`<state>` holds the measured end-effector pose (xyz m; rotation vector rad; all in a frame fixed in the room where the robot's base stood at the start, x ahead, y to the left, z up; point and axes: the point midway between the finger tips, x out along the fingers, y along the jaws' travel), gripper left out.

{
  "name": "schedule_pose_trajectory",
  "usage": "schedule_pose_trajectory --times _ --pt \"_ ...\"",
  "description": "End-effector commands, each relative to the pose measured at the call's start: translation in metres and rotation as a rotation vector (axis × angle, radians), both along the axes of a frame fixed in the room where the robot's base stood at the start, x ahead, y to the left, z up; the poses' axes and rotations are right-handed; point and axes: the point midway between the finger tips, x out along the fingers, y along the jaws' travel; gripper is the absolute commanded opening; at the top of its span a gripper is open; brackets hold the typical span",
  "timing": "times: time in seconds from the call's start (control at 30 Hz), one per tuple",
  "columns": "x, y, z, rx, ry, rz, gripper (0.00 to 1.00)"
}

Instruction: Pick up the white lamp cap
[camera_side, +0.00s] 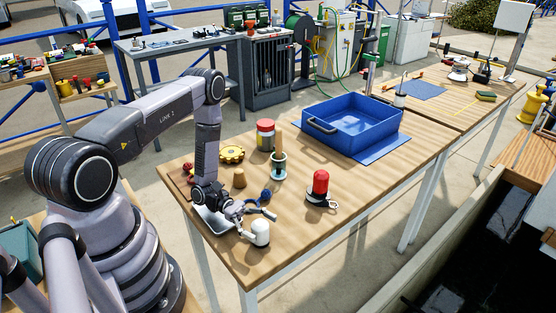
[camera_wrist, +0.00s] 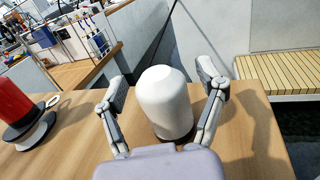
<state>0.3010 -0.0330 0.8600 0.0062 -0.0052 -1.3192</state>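The white lamp cap (camera_side: 260,234), a domed white cylinder, stands upright near the front edge of the wooden table. In the wrist view the cap (camera_wrist: 166,104) shows large in the middle, with a dark brownish rim at its foot. My gripper (camera_side: 257,223) is low over the table at the cap. In the wrist view my gripper (camera_wrist: 165,86) is open, one finger on each side of the cap. A gap shows between each finger and the cap. The cap's lower near side is partly hidden by my gripper's body.
A red lamp (camera_side: 320,186) on a dark base stands to the right; it shows at the left in the wrist view (camera_wrist: 14,108). Behind are a cork-coloured cone (camera_side: 239,179), a yellow gear (camera_side: 231,154), a red-lidded jar (camera_side: 265,137) and a blue bin (camera_side: 352,131). The table's right front is clear.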

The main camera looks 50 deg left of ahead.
Motion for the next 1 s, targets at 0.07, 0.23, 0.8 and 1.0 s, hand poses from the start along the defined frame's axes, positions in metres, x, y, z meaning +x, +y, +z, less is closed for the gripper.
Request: schedule_pose_trajectory --times 0.07,0.23,0.8,1.0 --pt "0.000 0.000 0.000 0.000 0.000 0.000 0.56" --pt "0.000 0.000 0.000 0.000 0.000 0.000 0.34" --pt "0.001 0.001 0.007 0.000 -0.002 0.000 0.08" --pt "-0.004 0.001 0.038 0.000 0.000 0.002 0.08"
